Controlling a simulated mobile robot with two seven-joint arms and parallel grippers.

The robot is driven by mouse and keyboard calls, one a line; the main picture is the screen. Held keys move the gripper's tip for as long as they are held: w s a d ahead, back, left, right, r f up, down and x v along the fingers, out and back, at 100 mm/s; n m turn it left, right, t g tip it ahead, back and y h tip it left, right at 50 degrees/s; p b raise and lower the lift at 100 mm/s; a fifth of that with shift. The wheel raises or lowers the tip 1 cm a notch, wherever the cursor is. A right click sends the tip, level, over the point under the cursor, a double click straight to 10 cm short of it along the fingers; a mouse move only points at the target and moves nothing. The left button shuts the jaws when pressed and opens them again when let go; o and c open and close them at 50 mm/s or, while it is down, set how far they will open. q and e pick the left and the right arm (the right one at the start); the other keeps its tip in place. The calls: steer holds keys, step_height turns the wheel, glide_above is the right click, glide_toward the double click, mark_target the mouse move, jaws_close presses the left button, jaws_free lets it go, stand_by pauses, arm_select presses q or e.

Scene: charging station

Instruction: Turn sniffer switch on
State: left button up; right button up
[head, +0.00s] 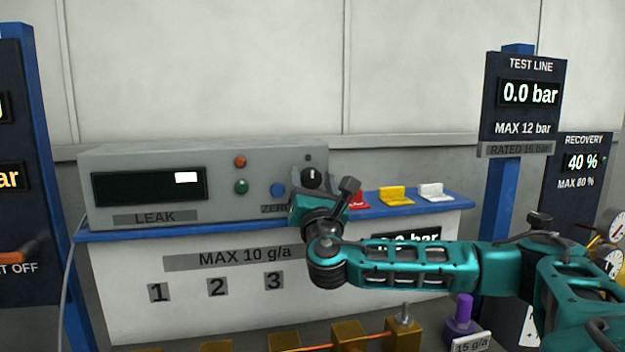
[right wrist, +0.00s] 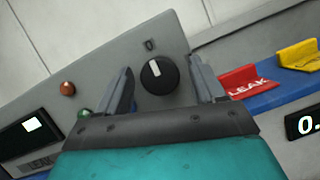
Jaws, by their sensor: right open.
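The sniffer unit (head: 130,165) is a grey box labelled LEAK on a blue shelf. Its black rotary switch (head: 312,177) is at the right of the front panel, partly hidden by my right gripper (head: 318,190). In the right wrist view the round black switch (right wrist: 160,76) has a white mark pointing up towards a 0 label. My right gripper (right wrist: 165,85) is open, with one finger on each side of the switch. I cannot tell whether the fingers touch it. My left gripper is not in view.
An orange button (head: 240,161), a green button (head: 241,186) and a blue button (head: 278,190) are left of the switch. Red, yellow (head: 397,195) and white (head: 436,191) tags stand on the shelf to the right. A TEST LINE display (head: 528,68) stands further right.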

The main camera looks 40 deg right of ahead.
steer(key=shift+c, duration=1.3)
steer(key=c, duration=0.8)
